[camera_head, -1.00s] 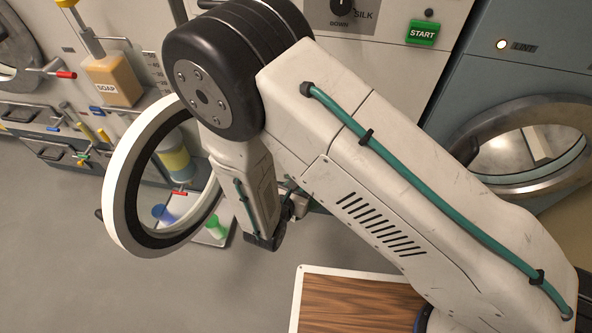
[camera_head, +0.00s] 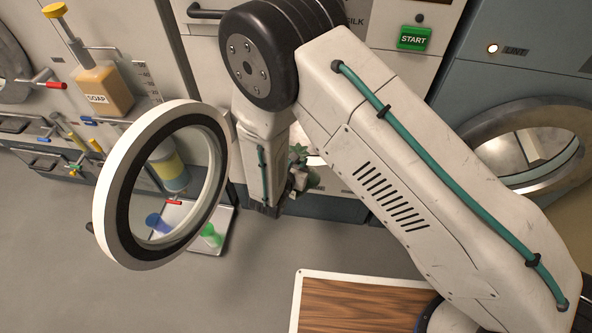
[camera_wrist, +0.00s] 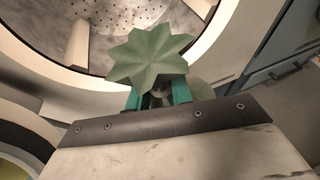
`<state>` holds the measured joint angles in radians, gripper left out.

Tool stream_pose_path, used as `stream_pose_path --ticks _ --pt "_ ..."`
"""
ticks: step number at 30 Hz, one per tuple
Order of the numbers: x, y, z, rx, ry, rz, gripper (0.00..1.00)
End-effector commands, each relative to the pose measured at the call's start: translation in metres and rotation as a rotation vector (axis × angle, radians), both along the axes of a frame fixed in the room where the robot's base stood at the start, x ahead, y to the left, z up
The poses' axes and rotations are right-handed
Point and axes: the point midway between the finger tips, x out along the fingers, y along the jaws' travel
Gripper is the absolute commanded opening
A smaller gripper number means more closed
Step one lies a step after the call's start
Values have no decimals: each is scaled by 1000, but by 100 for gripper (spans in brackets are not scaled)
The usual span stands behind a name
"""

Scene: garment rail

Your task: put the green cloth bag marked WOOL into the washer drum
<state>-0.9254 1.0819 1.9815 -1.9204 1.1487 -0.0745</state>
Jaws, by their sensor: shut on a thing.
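My gripper (camera_wrist: 158,94) is shut on the neck of the green cloth bag (camera_wrist: 150,58), whose gathered star-shaped top spreads above the teal fingers. In the head view the bag (camera_head: 313,178) is a small green patch at my gripper (camera_head: 299,178), right of my forearm and partly hidden. The WOOL marking does not show. The washer drum (camera_wrist: 50,32), a speckled metal bowl with holes, lies beyond the bag in the wrist view, inside a pale round rim. The bag's top overlaps the rim's near edge in that view; I cannot tell its depth. My arm hides most of the washer opening.
The washer's round door (camera_head: 112,190) hangs open left of my forearm. A soap bottle (camera_head: 104,92) is on the front at left. A tray (camera_head: 226,222) is beyond the door, and a second round opening (camera_head: 545,150) is at right. A wood-topped surface (camera_head: 360,305) is below.

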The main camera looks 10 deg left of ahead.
Motion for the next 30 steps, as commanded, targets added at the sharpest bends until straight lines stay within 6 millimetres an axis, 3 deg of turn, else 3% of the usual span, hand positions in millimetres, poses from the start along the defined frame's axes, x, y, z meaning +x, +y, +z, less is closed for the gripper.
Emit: stream_pose_path --ticks 30 --pt "120 -6 0 0 -1 -4 0"
